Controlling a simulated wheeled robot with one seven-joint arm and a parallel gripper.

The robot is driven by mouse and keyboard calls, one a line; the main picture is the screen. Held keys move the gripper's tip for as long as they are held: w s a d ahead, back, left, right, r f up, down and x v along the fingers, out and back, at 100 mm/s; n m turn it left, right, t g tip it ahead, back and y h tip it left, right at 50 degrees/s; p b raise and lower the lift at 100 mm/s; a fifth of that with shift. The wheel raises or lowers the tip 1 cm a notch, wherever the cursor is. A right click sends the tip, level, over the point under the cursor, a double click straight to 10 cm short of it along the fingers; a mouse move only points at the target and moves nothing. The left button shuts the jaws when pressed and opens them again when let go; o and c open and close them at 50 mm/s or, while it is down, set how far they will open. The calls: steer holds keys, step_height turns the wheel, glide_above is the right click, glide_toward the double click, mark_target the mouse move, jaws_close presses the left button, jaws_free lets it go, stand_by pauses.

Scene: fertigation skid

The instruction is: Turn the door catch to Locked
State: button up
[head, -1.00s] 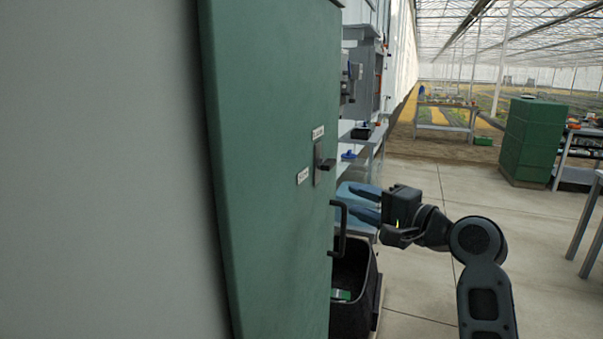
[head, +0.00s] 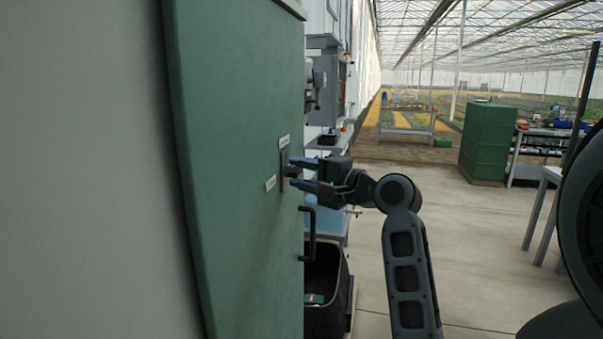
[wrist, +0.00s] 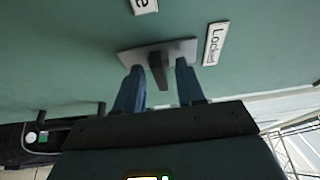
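The door catch (wrist: 157,70) is a dark knob on a grey backing plate (head: 284,168) on the green door (head: 235,130). In the wrist view a label reading "Locked" (wrist: 213,43) sits by the plate's right end. A second label (wrist: 145,5), cut off at the top edge, ends in "e". My gripper (head: 294,173) is at the plate, with its two blue fingers open on either side of the knob. Narrow gaps show between knob and fingers in the wrist view; the left finger is closer. In the head view the fingers largely hide the knob.
A dark door handle (head: 309,235) sticks out below the catch. A black bin (head: 325,310) stands under it, beside a blue-topped surface (head: 328,225). Wall boxes and shelves are behind the door edge. Open concrete floor (head: 460,240) lies to the right.

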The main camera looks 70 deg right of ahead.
steer(key=shift+w, duration=0.1)
jaws_close()
stand_by(0.3)
steer(key=shift+f+b, duration=0.15)
steer(key=shift+b, duration=0.15)
steer(key=shift+d+f+n+t+y+b, duration=0.15)
steer(key=shift+n+t+y+b, duration=0.9)
steer(key=shift+n+b, duration=3)
steer(key=shift+d+f+n+t+y+b, duration=0.1)
steer(key=shift+n+t+y+b, duration=0.95)
steer(key=shift+n+b, duration=2.95)
steer(key=shift+d+f+n+t+y+b, duration=0.15)
steer(key=shift+n+t+y+b, duration=0.35)
steer(key=shift+n+y+b, duration=2.25)
steer(key=n+h+b, duration=0.1)
steer(key=h+b, duration=0.1)
steer(key=b, duration=0.2)
steer(key=shift+r, duration=0.2)
